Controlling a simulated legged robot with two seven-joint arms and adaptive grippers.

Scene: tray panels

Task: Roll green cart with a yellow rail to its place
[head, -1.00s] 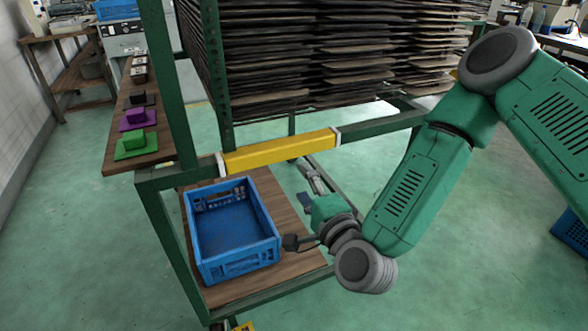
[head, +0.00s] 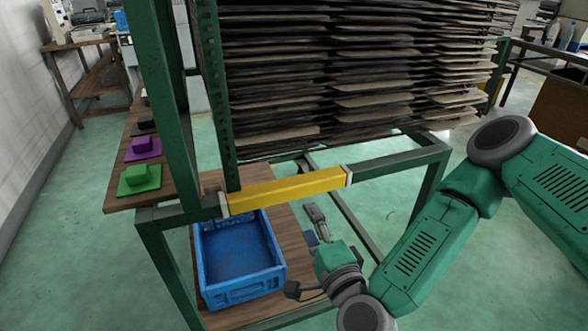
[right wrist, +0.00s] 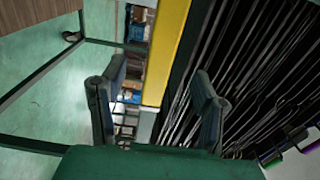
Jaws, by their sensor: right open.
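The green cart (head: 165,250) has a frame of green posts and bars, with a yellow rail (head: 285,190) across its near side. Stacked dark panels (head: 350,75) fill its upper part. My right gripper (head: 306,250) is open and empty, just below and right of the rail in the head view. In the right wrist view the yellow rail (right wrist: 165,50) runs between the two open fingers (right wrist: 158,100); I cannot tell how far beyond the fingertips it lies. My left gripper is not in view.
A blue crate (head: 240,262) sits on the cart's low wooden shelf (head: 289,243). A wooden bench (head: 125,190) with green (head: 139,180) and purple (head: 143,149) blocks stands close at left. Free green floor lies right of the cart and along the left wall.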

